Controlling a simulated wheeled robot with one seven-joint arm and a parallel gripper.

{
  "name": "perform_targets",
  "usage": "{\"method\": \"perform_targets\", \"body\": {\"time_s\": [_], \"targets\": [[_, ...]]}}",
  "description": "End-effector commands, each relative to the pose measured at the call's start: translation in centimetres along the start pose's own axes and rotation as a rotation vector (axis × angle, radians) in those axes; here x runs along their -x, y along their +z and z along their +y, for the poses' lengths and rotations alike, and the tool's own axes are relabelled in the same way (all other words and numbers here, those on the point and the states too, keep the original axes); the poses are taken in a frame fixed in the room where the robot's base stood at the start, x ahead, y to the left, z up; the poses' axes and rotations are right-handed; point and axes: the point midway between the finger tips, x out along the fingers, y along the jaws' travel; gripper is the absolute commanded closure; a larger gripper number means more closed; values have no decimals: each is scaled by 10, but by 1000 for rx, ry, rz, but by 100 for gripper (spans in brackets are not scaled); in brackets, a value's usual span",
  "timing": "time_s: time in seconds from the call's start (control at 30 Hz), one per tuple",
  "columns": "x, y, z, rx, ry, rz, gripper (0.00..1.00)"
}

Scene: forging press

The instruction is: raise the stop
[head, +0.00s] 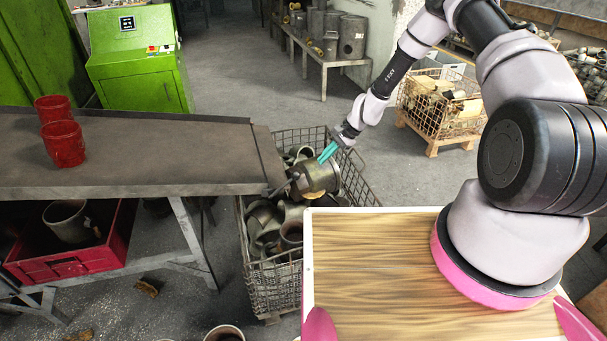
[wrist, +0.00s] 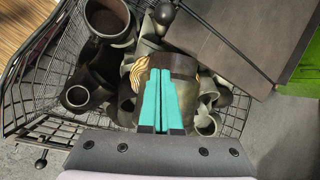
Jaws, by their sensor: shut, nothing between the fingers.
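My gripper (head: 325,156) is shut and empty, its teal fingers pointing down over the wire basket (head: 363,187) at the end of the table. In the wrist view the shut fingers (wrist: 161,76) lie in front of a large dark metal cylinder with a brassy patch (wrist: 180,64). I cannot tell whether they touch it. A black ball knob on a short rod (wrist: 166,12) shows beside the table corner, beyond the fingertips. In the head view a thin dark rod (head: 281,187) sits at the table end. I cannot tell for certain which part is the stop.
The table (head: 150,150) carries two red cups (head: 64,146) at its left. The basket holds several pipe fittings (wrist: 107,17). A green control cabinet (head: 137,65) and a bench (head: 310,62) with metal cylinders stand behind.

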Motion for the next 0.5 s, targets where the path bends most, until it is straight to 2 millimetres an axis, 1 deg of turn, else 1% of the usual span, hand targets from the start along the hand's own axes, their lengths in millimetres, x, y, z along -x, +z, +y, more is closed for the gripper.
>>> {"method": "perform_targets", "body": {"time_s": [0.17,0.27,0.37,0.5], "targets": [[-2,0,0,0,1,-1,100],[-10,1,1,-1,2,-2,100],[-25,1,1,0,2,-2,100],[-55,1,2,0,3,-3,100]]}}
